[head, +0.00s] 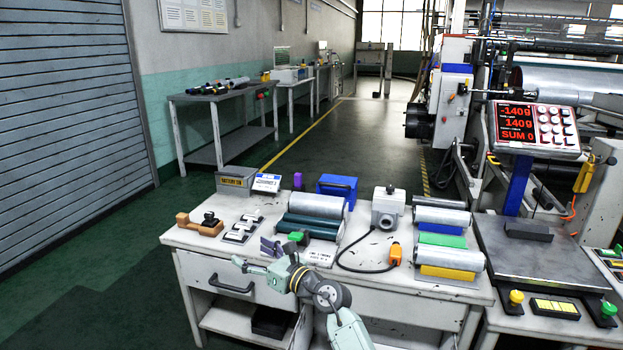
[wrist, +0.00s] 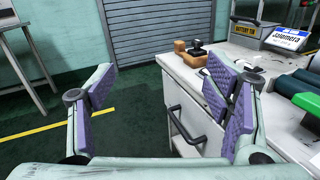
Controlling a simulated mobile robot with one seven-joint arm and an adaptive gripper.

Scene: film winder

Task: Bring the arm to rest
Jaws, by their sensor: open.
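My gripper (head: 254,255) is at the front edge of the white workbench (head: 190,238), near the drawer handle (head: 231,285) in the head view. My arm reaches up to it from the bottom of the picture. In the wrist view my gripper (wrist: 165,105) has its two purple-padded fingers wide apart. The handle (wrist: 187,127) shows behind the right finger's side of the gap. Whether the arm is moving cannot be told.
A wooden block with a black stamp (head: 205,224), metal rollers (head: 317,205), a blue box (head: 337,188) and a grey device with a cable (head: 388,207) stand on the bench. A scale with a red display (head: 517,124) is at the right. Open floor lies left of the bench.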

